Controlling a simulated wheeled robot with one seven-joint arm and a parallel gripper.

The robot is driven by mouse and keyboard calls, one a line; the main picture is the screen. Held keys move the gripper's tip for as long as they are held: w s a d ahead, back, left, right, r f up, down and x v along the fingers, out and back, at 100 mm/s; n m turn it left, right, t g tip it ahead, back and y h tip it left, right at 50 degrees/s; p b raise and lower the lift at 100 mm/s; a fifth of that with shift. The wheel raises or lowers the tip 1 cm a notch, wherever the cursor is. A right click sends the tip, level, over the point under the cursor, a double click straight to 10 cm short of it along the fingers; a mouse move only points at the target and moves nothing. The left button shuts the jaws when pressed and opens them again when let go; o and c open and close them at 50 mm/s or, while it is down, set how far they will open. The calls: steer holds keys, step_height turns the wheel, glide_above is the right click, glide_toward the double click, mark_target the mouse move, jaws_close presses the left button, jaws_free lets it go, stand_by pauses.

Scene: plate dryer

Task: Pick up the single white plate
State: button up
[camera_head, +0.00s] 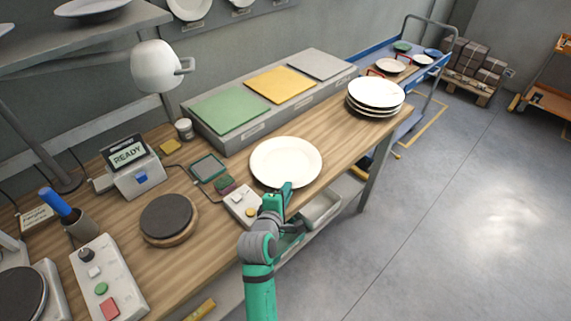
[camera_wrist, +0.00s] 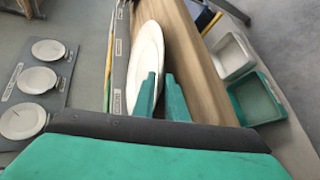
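The single white plate (camera_head: 286,160) lies on the wooden workbench, to the left of a stack of white plates (camera_head: 375,95). My gripper (camera_head: 284,189) is at the plate's near rim. In the wrist view the plate (camera_wrist: 148,45) appears steeply foreshortened, just beyond my gripper (camera_wrist: 161,76). The two green fingers stand apart with a gap between them, and the plate's edge runs toward that gap. The left finger covers part of the plate. I cannot tell whether either finger touches it.
A control box (camera_head: 243,206) with buttons sits close to the left of my gripper. Green (camera_head: 230,111) and yellow (camera_head: 280,85) pads lie on a raised grey block behind the plate. Bins (camera_head: 320,210) hang below the bench's front edge. A round dark pad (camera_head: 166,216) is farther left.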

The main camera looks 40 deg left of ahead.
steer(key=shift+x, duration=1.7)
jaws_close()
